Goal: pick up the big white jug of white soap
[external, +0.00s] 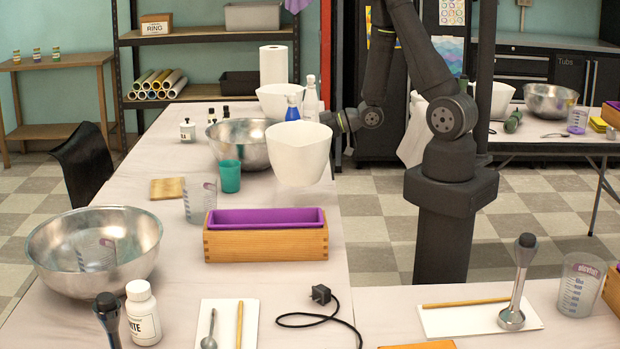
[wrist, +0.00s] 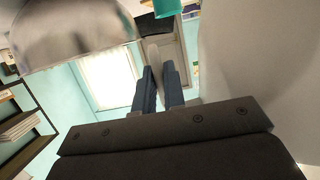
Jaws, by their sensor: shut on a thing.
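The big white jug (external: 298,155) is in front of the metal bowl in the external view, near the table's right edge. It looks upright; its contents cannot be seen. My gripper (external: 328,118) reaches in from the right at the jug's upper side. In the wrist view the jug's white wall (wrist: 255,45) fills the right side. The two fingers of my gripper (wrist: 160,88) are close together with a thin pale strip between them, likely the jug's handle. My gripper is shut on the jug. The jug's base seems slightly above the table.
A metal bowl (external: 236,148) stands close behind the jug, and a teal cup (external: 229,176) is at its left. A second white container (external: 279,97) and a blue spray bottle (external: 292,112) stand behind. A wooden box with purple liner (external: 266,240) lies in front.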

